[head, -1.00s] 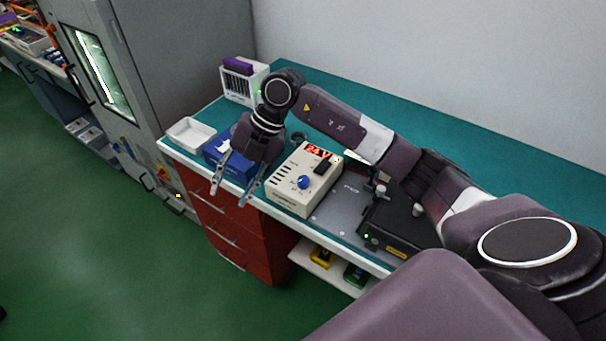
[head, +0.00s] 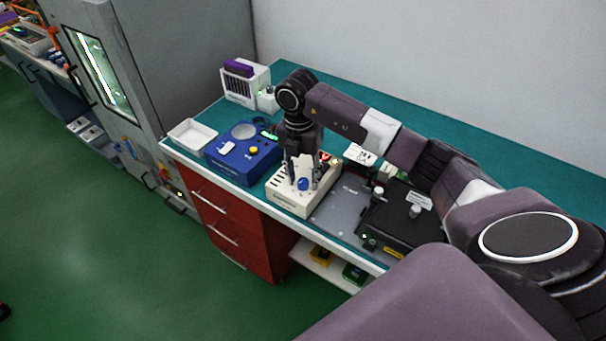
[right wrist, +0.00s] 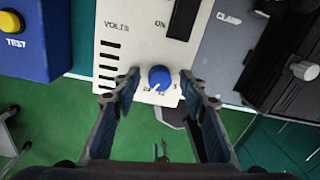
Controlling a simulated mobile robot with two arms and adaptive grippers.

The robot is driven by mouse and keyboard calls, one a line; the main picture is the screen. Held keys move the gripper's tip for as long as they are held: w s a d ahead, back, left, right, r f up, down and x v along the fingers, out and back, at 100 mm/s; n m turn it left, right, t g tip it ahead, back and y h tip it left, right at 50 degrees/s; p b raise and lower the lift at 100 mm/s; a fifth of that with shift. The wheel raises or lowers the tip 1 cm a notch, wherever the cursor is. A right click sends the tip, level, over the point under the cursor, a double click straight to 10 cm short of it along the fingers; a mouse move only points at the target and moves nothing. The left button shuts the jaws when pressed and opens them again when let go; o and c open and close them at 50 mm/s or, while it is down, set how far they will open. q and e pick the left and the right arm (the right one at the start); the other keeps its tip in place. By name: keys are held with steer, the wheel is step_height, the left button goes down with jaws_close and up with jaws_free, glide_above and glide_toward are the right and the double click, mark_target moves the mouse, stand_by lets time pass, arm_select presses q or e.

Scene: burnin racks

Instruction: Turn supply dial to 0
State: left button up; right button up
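The cream supply box (head: 286,199) stands on the bench with its blue dial (head: 303,184) on top. My right gripper (head: 304,177) is over the box, pointing down, with a finger on each side of the dial. In the right wrist view the blue dial (right wrist: 160,77) sits between the open fingertips (right wrist: 165,82), with a gap on both sides. A white pointer line on it points toward the lower left of that picture; the small marks around it are hard to read. The red display (head: 325,157) is mostly hidden by the gripper. My left gripper is not in view.
A blue tester (head: 243,155) with a yellow button stands left of the box. To the right are a grey plate (head: 335,213) and a black clamp fixture (head: 398,222). A white tray (head: 192,136) is at the bench's left end.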

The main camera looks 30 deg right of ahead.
steer(key=shift+f, duration=0.15)
jaws_close()
stand_by(0.4)
